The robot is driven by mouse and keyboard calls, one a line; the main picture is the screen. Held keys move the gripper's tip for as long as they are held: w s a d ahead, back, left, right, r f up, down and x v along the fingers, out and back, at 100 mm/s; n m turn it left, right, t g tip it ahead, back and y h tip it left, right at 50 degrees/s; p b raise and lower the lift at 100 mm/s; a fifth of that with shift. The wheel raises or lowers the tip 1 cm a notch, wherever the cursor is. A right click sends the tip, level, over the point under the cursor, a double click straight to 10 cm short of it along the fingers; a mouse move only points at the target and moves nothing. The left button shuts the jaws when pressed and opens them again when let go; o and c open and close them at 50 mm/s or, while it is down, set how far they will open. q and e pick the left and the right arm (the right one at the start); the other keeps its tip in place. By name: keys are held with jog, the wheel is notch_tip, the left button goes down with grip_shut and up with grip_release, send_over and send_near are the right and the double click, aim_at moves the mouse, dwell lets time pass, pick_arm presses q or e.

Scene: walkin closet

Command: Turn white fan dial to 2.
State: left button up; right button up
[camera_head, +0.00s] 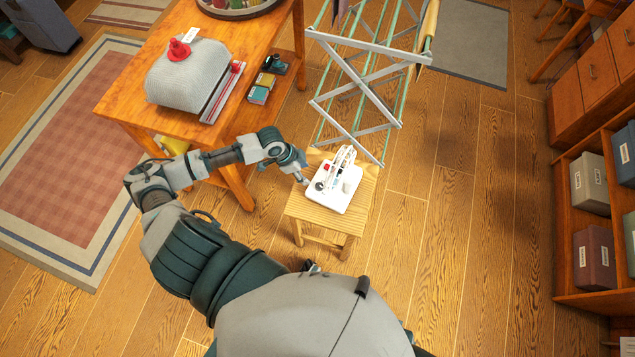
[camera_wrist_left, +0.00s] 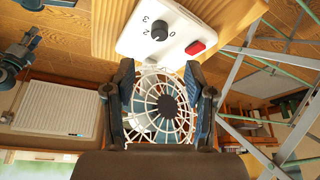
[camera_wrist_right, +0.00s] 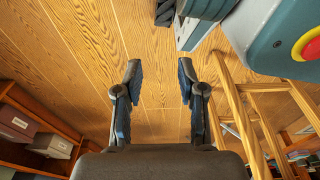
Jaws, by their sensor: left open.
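A white fan stands on a wooden stool; in the head view I see its white base (camera_head: 346,190). In the left wrist view the base (camera_wrist_left: 150,12) carries a black dial (camera_wrist_left: 159,31) and a red button (camera_wrist_left: 195,47). The numbers 3, 2 and 0 show around the dial; I cannot tell where it points. The round fan grille (camera_wrist_left: 165,105) shows between my left fingers. My left gripper (camera_wrist_left: 160,74) is open and empty, close to the dial but apart from it. In the head view the left gripper (camera_head: 302,179) is at the base's left side. My right gripper (camera_wrist_right: 158,75) is open and empty above the floor.
The stool (camera_head: 305,207) stands in front of a folding drying rack (camera_head: 350,93). A wooden table (camera_head: 130,95) with a grey covered object and a red item stands to the left. Shelves with boxes (camera_head: 590,183) are at the right. The floor between is clear.

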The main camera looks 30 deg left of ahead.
aim_at(319, 185)
pick_arm(q)
jog(key=b+x, duration=0.1)
jog(key=x, duration=0.9)
jog(key=shift+w+d+f+b, duration=0.15)
jog(key=shift+d+f+b, duration=0.15)
jog(key=shift+d+b, duration=0.1)
jog(key=shift+w+a+f, duration=0.15)
jog(key=shift+f, duration=0.4)
pick_arm(e)
jog(key=w+r, duration=0.3)
jog(key=r, duration=0.1)
jog(key=shift+w+a, duration=0.25)
jog(key=shift+w, duration=0.1)
pick_arm(q)
jog(key=shift+r, duration=0.1)
jog(key=c, duration=0.3)
grip_shut()
pick_arm(e)
jog(key=shift+d, duration=0.2)
